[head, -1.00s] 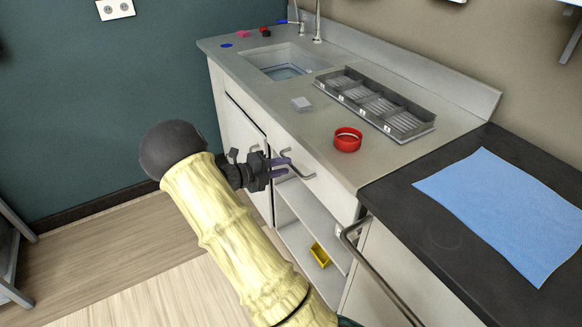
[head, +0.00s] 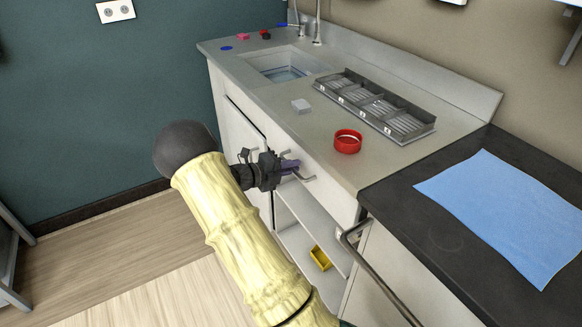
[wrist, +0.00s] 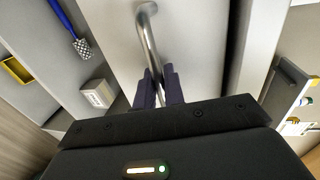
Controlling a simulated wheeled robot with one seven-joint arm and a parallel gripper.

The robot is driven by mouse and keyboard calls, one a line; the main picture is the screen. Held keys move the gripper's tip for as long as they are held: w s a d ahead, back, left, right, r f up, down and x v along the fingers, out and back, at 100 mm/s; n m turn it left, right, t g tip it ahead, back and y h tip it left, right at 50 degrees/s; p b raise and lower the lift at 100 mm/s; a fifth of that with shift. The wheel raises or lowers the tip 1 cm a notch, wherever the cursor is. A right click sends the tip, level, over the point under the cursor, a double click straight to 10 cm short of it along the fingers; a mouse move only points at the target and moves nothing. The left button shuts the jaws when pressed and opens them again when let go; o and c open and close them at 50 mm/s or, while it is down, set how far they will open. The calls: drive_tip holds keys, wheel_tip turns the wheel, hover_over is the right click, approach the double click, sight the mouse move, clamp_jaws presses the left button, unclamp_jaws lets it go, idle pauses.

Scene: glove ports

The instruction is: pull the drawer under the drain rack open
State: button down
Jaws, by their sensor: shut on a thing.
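The drain rack (head: 375,104) is a grey tray with several compartments on the counter. The drawer (head: 322,184) under it has a pale front flush with the cabinet and a bent metal handle (head: 308,178). My gripper (head: 291,166) is at that handle, its purple fingers closed on it. In the wrist view my gripper (wrist: 159,88) has one finger on each side of the metal bar (wrist: 149,40), in front of the drawer front (wrist: 190,40). The gripper hides part of the handle in the head view.
An open shelf below the drawer holds a yellow bin (head: 320,257). A dark worktop with a blue cloth (head: 503,215) and a long rail handle (head: 375,270) stands at right.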

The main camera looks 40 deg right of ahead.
drive_tip(key=shift+a, duration=0.15)
drive_tip(key=f+p+v, duration=0.2)
drive_tip(key=p+v, duration=0.2)
drive_tip(key=v, duration=0.5)
drive_tip(key=f+p+v, duration=0.1)
drive_tip(key=p+v, duration=0.3)
drive_tip(key=v, duration=0.5)
drive_tip(key=a+f+p+v, duration=0.1)
drive_tip(key=p+v, duration=0.3)
drive_tip(key=v, duration=0.5)
drive_tip(key=shift+a+f, duration=0.5)
drive_tip(key=shift+f, duration=0.4)
drive_tip(key=c, duration=1.6)
unclamp_jaws()
drive_tip(key=shift+w+d, duration=0.1)
drive_tip(key=shift+c, duration=0.2)
drive_tip(key=b+v, duration=0.1)
drive_tip(key=v, duration=1.6)
drive_tip(key=shift+a+b, duration=0.25)
drive_tip(key=shift+b, duration=0.1)
